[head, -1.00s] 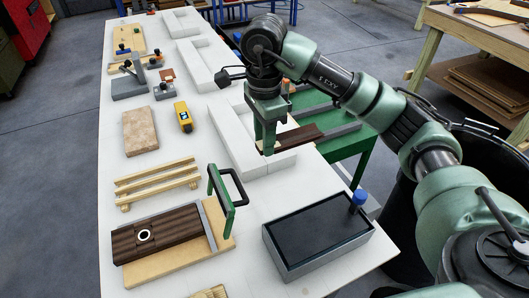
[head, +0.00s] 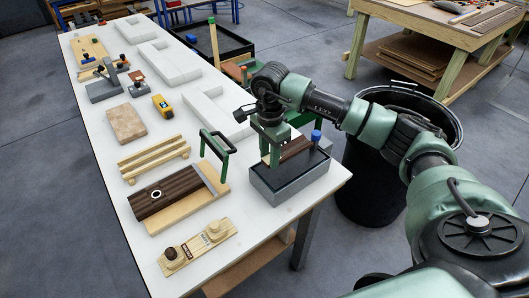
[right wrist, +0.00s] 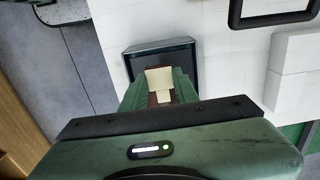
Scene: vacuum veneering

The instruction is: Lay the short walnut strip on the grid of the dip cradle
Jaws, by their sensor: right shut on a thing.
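My right gripper (head: 270,160) is shut on a short dark brown walnut strip (head: 296,149), which sticks out to the right of the fingers. The gripper and strip are over a grey box (head: 290,191) with a dark inside and a blue knob (head: 316,136), apparently the dip cradle. The grid is hidden in the head view by the gripper and strip. In the right wrist view, the box (right wrist: 140,49) lies beyond the fingers, and a pale piece (right wrist: 160,80) shows between them. I cannot tell whether the strip touches the box. My left gripper is out of view.
A wooden rack (head: 155,160) and a wooden tool with knobs (head: 208,243) are nearby. The table's right edge is close to the box.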

